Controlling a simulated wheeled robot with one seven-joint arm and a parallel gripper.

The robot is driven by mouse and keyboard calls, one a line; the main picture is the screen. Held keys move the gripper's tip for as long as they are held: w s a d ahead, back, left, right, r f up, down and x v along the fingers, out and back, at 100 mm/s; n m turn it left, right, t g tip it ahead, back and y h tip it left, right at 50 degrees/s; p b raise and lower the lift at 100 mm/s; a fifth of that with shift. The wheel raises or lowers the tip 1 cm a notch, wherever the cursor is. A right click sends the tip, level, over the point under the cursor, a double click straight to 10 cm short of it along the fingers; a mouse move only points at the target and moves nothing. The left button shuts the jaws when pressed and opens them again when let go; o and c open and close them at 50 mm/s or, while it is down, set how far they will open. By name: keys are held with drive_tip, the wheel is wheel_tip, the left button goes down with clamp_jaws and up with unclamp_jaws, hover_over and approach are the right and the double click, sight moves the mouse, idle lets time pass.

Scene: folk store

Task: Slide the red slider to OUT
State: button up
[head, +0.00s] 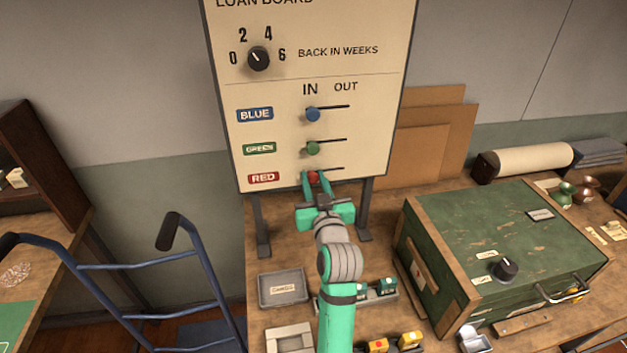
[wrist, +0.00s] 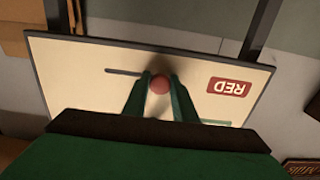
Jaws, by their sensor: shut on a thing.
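The loan board (head: 300,135) stands upright on two dark legs at the back of the bench. Its red slider knob (head: 313,177) is at the lower row, under the IN label, at the left end of its slot. My gripper (head: 315,178) is shut on the red knob. In the wrist view the board is upside down, with the round red knob (wrist: 160,84) between my two green fingertips (wrist: 159,84). The RED label (wrist: 229,87) is to its right there, and the empty slot (wrist: 123,71) runs off to the left.
The blue knob (head: 312,114) and green knob (head: 313,148) sit above, both under IN. A green box (head: 500,235) with a dial stands at the right. A grey tray (head: 283,289) is below the board. A blue hand truck (head: 150,267) stands at the left.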

sight(340, 168)
drive_tip(key=shift+w+d, duration=0.25)
drive_tip(key=shift+d, duration=1)
drive_tip(key=shift+w+d, duration=0.2)
drive_tip(key=shift+d, duration=1.1)
drive_tip(key=shift+w+d, duration=0.25)
drive_tip(key=shift+d, duration=1)
drive_tip(key=o, duration=1)
drive_tip(key=shift+w+d, duration=0.1)
drive_tip(key=shift+w, duration=0.05)
drive_tip(key=shift+c, duration=0.2)
drive_tip(key=shift+a, duration=0.4)
drive_tip(key=shift+s+d, duration=0.2)
drive_tip(key=shift+d, duration=0.25)
drive_tip(key=shift+s, duration=0.15)
